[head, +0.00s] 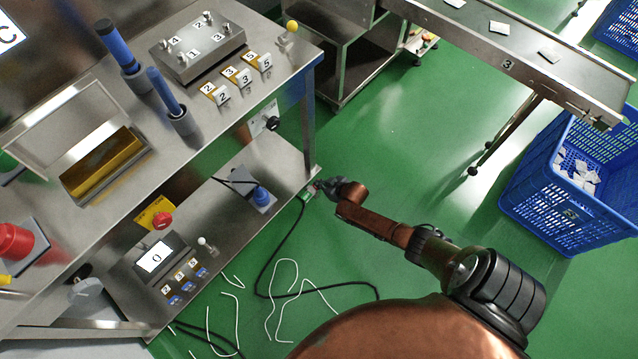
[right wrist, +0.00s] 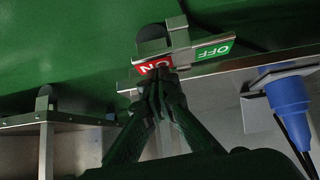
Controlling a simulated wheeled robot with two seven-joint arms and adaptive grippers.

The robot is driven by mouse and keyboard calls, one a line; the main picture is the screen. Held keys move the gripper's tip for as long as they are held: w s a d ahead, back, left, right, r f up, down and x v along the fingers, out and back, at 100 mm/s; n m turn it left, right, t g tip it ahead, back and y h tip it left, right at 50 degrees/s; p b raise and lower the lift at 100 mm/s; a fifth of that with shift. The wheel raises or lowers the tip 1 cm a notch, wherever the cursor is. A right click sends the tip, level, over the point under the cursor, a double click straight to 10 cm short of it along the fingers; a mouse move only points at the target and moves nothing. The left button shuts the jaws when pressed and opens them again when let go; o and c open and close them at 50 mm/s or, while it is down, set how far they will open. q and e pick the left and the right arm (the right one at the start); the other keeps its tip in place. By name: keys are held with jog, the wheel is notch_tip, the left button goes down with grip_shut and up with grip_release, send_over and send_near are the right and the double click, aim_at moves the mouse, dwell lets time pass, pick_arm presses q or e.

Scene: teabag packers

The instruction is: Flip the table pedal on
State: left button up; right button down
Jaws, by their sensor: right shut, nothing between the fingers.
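The table pedal (right wrist: 180,58) shows in the right wrist view as a metal piece with a red ON label (right wrist: 155,65) and a green OFF label (right wrist: 213,51). An upright metal tab stands between the two labels. In the head view the pedal (head: 306,194) is small, at the table's lower right corner, with its green part showing. My right gripper (head: 325,186) is low beside it, shut and empty. In the right wrist view the fingertips (right wrist: 158,84) are at the ON label and cover its lower edge. I cannot tell whether they touch it. My left gripper is out of view.
A steel workbench (head: 262,60) with a lower shelf fills the left. A blue plug (head: 262,196) sits on that shelf. Black and white cables (head: 290,294) lie on the green floor. A blue crate (head: 540,180) stands right, below a conveyor (head: 500,45). The middle floor is clear.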

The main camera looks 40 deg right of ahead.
jog(key=shift+d+f+b, duration=0.45)
jog(key=shift+d+f, duration=0.05)
jog(key=shift+f, duration=0.1)
jog(key=shift+d+f, duration=0.2)
jog(key=shift+f, duration=0.15)
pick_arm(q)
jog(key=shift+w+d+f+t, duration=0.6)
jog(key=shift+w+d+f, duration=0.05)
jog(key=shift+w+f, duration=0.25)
pick_arm(e)
jog(key=shift+r, duration=0.1)
